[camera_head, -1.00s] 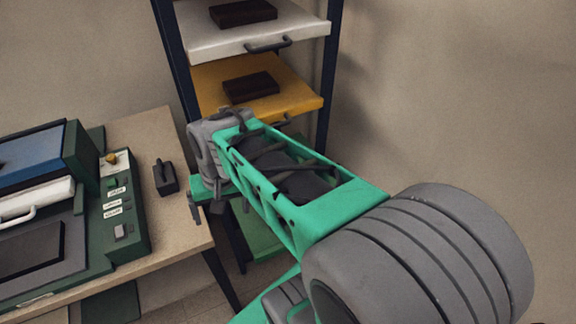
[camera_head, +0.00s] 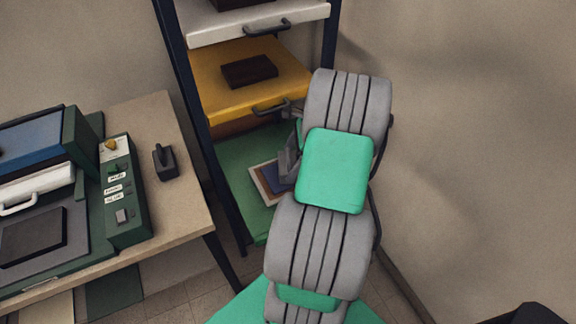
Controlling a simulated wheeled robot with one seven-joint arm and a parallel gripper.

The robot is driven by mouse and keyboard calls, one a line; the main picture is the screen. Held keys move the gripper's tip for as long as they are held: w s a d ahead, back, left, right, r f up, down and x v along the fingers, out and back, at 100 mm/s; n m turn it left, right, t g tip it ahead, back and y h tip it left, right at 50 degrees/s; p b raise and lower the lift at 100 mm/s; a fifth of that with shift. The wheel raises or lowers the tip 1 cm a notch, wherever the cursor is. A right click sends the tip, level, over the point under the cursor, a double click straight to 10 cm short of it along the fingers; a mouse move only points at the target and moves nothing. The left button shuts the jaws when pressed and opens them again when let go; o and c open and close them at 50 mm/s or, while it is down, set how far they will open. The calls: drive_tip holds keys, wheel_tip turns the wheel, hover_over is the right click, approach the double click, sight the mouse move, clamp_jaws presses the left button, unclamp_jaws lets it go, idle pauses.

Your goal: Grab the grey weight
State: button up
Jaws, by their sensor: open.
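The grey weight (camera_head: 165,162) is a small dark grey block with an upright handle. It stands on the beige table, just right of the green control panel. My gripper (camera_head: 289,158) is only partly visible, since my own arm hides most of it. It is over the green lower shelf, well to the right of the weight and apart from it. It is open, and I see nothing held in it.
The beige table (camera_head: 185,205) carries a green machine with a control panel (camera_head: 122,190) left of the weight. A dark-framed rack has a white drawer (camera_head: 225,30), a yellow drawer (camera_head: 210,88) bearing a dark block (camera_head: 249,72), and a green shelf (camera_head: 235,160) with flat sheets.

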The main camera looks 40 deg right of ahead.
drive_tip(key=x, duration=0.2)
drive_tip(key=shift+a+f, duration=0.1)
drive_tip(key=shift+f, duration=0.25)
drive_tip(key=shift+c, duration=0.2)
drive_tip(key=shift+r, duration=0.1)
drive_tip(key=c, duration=1.7)
drive_tip(key=shift+w+r, duration=0.1)
drive_tip(key=shift+w, duration=0.05)
drive_tip(key=shift+c, duration=0.3)
